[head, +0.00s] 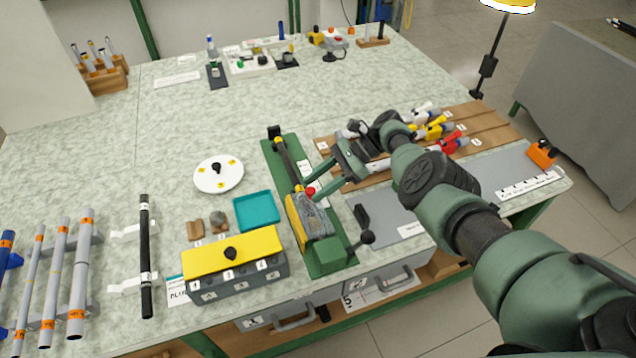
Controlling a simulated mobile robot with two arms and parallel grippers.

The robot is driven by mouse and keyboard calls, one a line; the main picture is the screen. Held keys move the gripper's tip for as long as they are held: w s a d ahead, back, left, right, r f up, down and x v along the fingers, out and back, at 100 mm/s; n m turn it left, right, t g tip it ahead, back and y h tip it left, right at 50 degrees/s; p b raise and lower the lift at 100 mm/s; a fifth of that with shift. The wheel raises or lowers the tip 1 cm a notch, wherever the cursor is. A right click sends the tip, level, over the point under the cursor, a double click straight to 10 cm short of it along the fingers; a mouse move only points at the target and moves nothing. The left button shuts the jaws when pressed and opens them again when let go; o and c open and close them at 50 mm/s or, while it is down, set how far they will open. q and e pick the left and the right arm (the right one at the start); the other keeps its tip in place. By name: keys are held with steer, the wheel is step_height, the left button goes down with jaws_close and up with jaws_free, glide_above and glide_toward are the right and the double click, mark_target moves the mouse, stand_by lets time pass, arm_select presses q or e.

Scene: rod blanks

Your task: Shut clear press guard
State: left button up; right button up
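The press stands on a long green base (327,262) in the middle of the table. Its guard (312,218) looks like a greyish see-through cover with yellow parts, at the near half of the base. A red knob (310,191) sits at its far end. I cannot tell clearly how far the guard is open. My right gripper (312,191) reaches in from the right. Its two green fingers are spread, with their tips on either side of the red knob; whether they touch it is unclear. My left gripper is out of view.
A black ball-ended lever (367,237) stands right of the press. A yellow-topped box (233,253), a teal tray (256,211) and a white disc (218,174) lie to the left. Coloured tools (437,129) lie on a wooden board behind my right arm. The back middle of the table is clear.

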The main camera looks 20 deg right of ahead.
steer(key=shift+r, duration=0.15)
steer(key=shift+w+d+r, duration=0.1)
steer(key=shift+d+r, duration=0.1)
steer(key=shift+d, duration=0.1)
steer(key=b+v, duration=0.1)
steer(key=v, duration=0.6)
steer(key=shift+f, duration=0.1)
